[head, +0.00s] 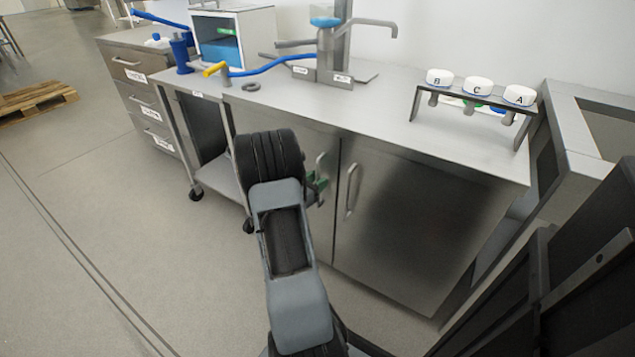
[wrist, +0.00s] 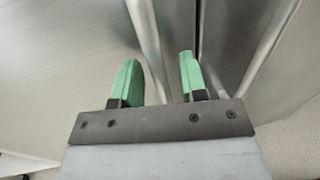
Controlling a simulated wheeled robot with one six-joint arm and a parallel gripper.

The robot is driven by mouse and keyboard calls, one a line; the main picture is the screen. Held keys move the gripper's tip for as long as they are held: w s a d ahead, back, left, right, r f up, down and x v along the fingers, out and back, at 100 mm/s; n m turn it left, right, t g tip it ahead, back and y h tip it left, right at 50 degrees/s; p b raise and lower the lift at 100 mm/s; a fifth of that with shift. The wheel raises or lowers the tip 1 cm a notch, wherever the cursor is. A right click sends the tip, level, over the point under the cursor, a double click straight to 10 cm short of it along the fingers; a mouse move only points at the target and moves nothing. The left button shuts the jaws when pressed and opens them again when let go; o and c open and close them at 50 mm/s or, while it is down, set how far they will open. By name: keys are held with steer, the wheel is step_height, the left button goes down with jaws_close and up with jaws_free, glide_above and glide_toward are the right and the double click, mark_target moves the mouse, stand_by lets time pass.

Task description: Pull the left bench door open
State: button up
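The left bench door (head: 272,135) is a grey metal panel and looks closed, lying level with the right door (head: 415,215). My arm hides much of its left part. Its upright bar handle (head: 320,165) is near its right edge. My gripper (head: 318,188), with green fingers, is at the lower part of this handle. In the wrist view the gripper (wrist: 159,75) is open, and the left door handle (wrist: 147,28) runs between its two fingers with a gap on each side. I cannot tell how deep the bar sits between them.
The right door's handle (head: 351,190) is close to the right of my gripper; it also shows in the wrist view (wrist: 268,48). A rack with white-lidded containers (head: 477,88) stands on the bench top (head: 370,112). The floor (head: 120,235) at the left is clear.

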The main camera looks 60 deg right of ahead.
steer(key=shift+d, duration=0.3)
jaws_close()
stand_by(0.3)
